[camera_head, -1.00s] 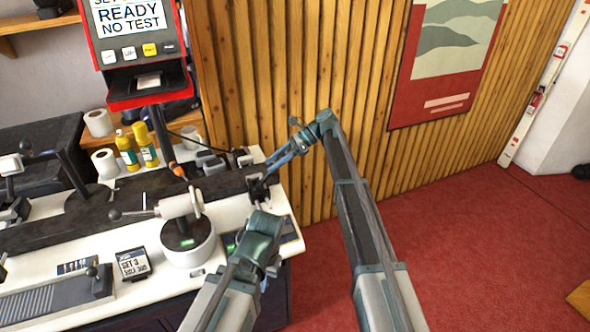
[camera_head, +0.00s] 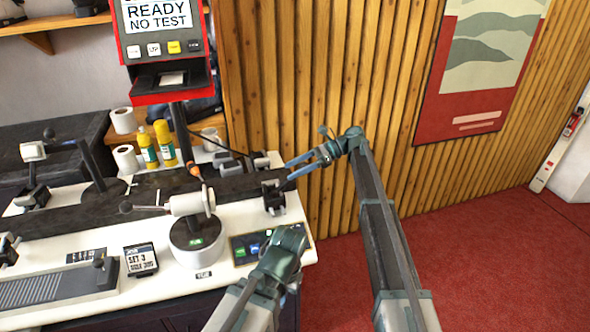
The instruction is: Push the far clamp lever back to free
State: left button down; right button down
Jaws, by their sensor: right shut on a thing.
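The far clamp (camera_head: 272,198) is a small black block at the right end of the dark bar on the white bench. My right gripper (camera_head: 289,170) is just above and right of it, with blue fingers pointing left and down towards it. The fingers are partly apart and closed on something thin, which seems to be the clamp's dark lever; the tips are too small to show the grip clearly. My left arm's teal joint (camera_head: 284,246) is in front of the bench's right end; its gripper does not show.
A white cylindrical unit with a ball-ended handle (camera_head: 195,235) stands left of the clamp. A red display machine (camera_head: 160,84) rises behind the bench, near yellow bottles (camera_head: 164,143) and white rolls (camera_head: 126,158). A slatted wood wall (camera_head: 310,70) is behind my right gripper. Red floor is clear at right.

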jog(key=shift+w+a+r, duration=0.1)
jog(key=shift+w+r, duration=0.05)
jog(key=shift+w, duration=0.95)
jog(key=shift+c, duration=1.1)
grip_release()
jog(key=shift+c, duration=0.8)
jog(key=s+p+v, duration=0.1)
jog(key=p+v, duration=0.4)
jog(key=v, duration=0.8)
jog(key=shift+s+d+p, duration=0.35)
jog(key=shift+d+p, duration=0.05)
jog(key=shift+d, duration=0.05)
